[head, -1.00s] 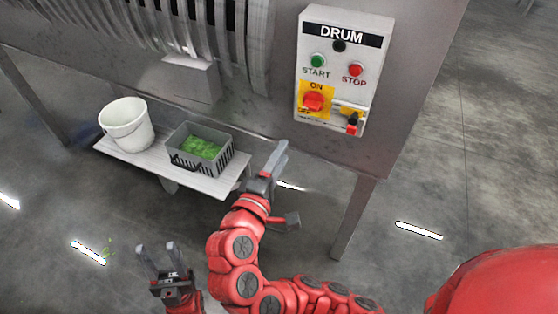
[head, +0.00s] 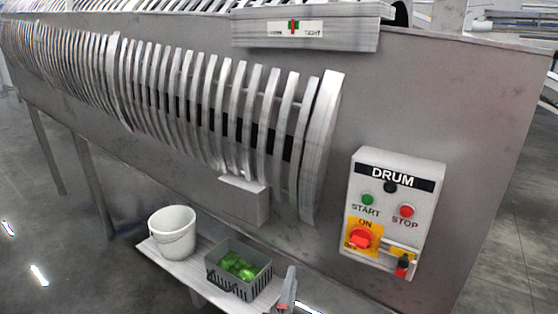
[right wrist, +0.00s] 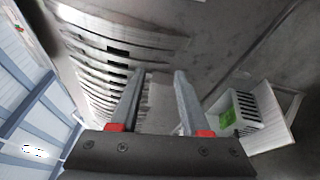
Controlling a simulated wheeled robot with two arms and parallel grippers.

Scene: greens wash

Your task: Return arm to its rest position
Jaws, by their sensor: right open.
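My right gripper (head: 288,285) shows only in part at the bottom edge of the head view, just right of the grey crate. In the right wrist view, my right gripper (right wrist: 160,73) is open, its two fingers apart with nothing between them. The slatted drum machine shows beyond the fingers. The rest of my right arm is out of the head view. My left gripper is not in view.
The drum machine (head: 440,70) fills most of the head view, with its control box (head: 342,185) at the right. A white bucket (head: 172,233) and the grey crate (head: 228,283) of greens stand on a low shelf (head: 155,254). The crate also shows in the right wrist view (right wrist: 250,108).

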